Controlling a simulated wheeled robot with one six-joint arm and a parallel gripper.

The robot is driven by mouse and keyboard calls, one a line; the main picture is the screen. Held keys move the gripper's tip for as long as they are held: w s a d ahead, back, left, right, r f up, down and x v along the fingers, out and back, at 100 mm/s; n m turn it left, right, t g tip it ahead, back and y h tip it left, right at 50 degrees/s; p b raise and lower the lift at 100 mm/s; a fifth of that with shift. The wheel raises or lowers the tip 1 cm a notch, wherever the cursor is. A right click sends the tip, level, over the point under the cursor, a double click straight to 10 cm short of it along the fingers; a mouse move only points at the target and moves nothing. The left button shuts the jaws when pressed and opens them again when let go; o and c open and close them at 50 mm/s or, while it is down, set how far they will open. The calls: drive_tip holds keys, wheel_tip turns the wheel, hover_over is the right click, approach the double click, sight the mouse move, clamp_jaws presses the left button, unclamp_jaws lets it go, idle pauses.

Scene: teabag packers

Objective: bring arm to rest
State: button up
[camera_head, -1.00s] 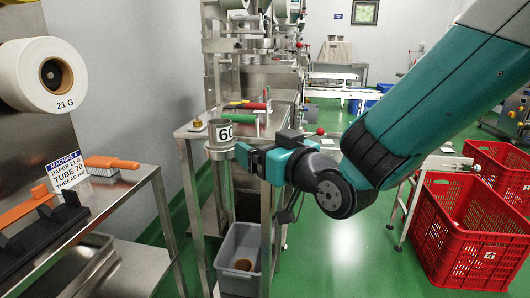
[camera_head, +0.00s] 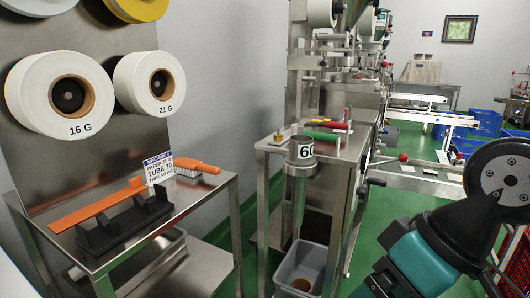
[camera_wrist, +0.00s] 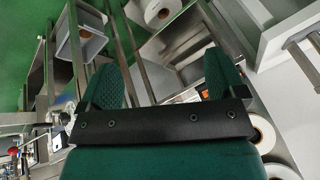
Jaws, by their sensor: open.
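My gripper (camera_wrist: 163,75) shows in the wrist view with its two green textured fingers spread apart and nothing between them. In the head view my arm is folded low at the right edge, with a teal wrist part near the bottom; the fingertips are not visible there. The metal tube marked 60 (camera_head: 300,150) stands upright in the holder on the machine table, apart from my arm.
A steel side table (camera_head: 215,215) holds an orange-handled tool, a black rack and a placard. Paper rolls (camera_head: 150,82) hang on the wall panel. A grey bin (camera_head: 283,268) stands below the tube. Green floor is open between the machine and my arm.

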drive_tip(key=s+r+g+p, duration=0.1)
drive_tip(key=s+r+p, duration=0.2)
drive_tip(key=r+p, duration=1.3)
drive_tip(key=shift+s+d+n+g+h, duration=0.15)
drive_tip(key=shift+d+n+g+h, duration=0.15)
drive_tip(key=shift+d+h, duration=0.15)
